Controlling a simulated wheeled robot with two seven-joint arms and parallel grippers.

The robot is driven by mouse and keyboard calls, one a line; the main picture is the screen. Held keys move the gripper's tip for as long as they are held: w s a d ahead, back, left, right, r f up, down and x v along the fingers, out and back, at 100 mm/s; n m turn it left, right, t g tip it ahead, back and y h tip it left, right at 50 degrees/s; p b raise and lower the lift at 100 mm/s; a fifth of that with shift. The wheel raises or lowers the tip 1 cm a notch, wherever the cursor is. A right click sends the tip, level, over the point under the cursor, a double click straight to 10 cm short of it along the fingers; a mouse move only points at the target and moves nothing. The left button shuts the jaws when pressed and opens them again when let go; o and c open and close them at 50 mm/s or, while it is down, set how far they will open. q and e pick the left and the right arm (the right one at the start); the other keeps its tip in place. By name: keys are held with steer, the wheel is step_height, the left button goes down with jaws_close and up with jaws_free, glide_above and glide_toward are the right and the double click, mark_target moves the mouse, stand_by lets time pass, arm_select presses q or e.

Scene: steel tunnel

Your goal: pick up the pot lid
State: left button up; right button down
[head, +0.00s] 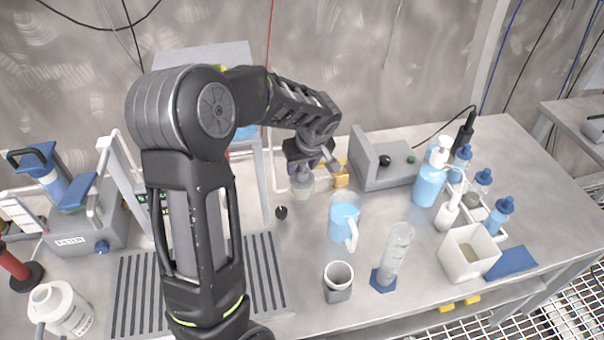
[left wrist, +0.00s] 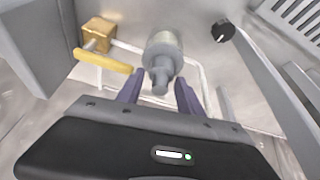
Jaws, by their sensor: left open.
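A small pale grey round piece with a narrow knob-like neck (left wrist: 162,52) lies between and just beyond the fingers in the left wrist view. It also shows under the gripper in the head view (head: 302,188). It may be the pot lid, but I cannot tell for sure. My left gripper (head: 312,163) is open above it, its purple fingers (left wrist: 161,88) on either side of the neck. I see no clear grip on it. The bench hides nothing of it, but my gripper covers its upper part in the head view. My right gripper is not in view.
A yellow block with a handle (left wrist: 98,35) sits close beside the piece. A grey box (head: 387,157), a blue-filled jug (head: 343,220), a white cup (head: 338,277) and a cylinder (head: 397,250) stand to the right. A grey post (head: 262,180) rises at the left.

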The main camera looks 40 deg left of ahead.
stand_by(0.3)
arm_select(q)
jaws_close()
stand_by(0.3)
